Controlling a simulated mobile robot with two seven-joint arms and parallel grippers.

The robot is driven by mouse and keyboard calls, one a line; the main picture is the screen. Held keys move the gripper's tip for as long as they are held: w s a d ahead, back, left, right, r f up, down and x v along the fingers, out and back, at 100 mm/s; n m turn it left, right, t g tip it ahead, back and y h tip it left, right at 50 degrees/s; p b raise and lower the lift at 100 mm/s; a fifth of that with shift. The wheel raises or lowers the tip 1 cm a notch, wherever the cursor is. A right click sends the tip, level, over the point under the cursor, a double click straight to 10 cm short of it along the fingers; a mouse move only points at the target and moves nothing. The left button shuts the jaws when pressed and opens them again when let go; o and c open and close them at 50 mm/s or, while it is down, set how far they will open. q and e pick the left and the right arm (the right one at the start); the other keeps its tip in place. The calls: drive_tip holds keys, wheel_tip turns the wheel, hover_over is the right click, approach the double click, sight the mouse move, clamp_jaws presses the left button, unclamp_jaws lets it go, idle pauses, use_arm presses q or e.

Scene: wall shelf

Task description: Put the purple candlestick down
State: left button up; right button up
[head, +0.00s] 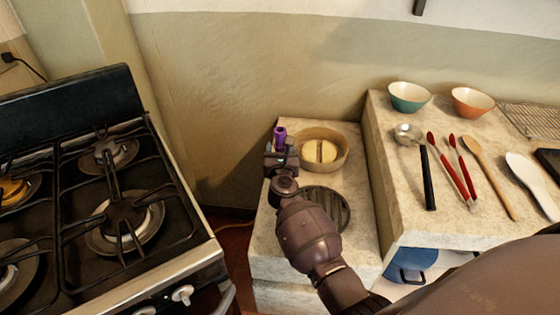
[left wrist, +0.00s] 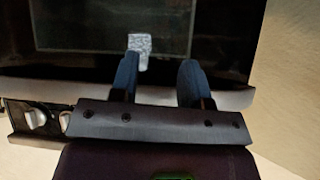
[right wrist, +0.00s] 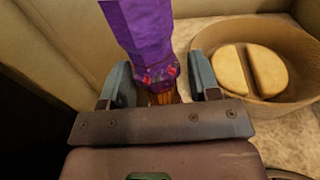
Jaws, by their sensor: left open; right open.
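The purple candlestick (head: 280,135) is at the back left of the low stone counter. In the right wrist view the candlestick (right wrist: 143,35) has a purple upper part, a reddish patterned band and a brownish lower part. My right gripper (head: 281,154) is open, with one finger on each side of the candlestick; in the right wrist view the gripper (right wrist: 160,78) shows a gap beside each finger. The candlestick's foot is hidden behind my gripper. My left gripper (left wrist: 158,78) is open and empty in front of a dark, glassy oven front; it is outside the head view.
A round tan container (head: 344,151) with a split pale disc stands right of the candlestick. A round dark grate (head: 332,203) lies nearer on the low counter (head: 358,235). The stove (head: 120,200) is left, across a gap. The higher counter at right holds bowls and utensils.

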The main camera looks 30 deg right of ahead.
drive_tip(key=shift+x, duration=0.95)
clamp_jaws()
drive_tip(key=shift+r, duration=0.1)
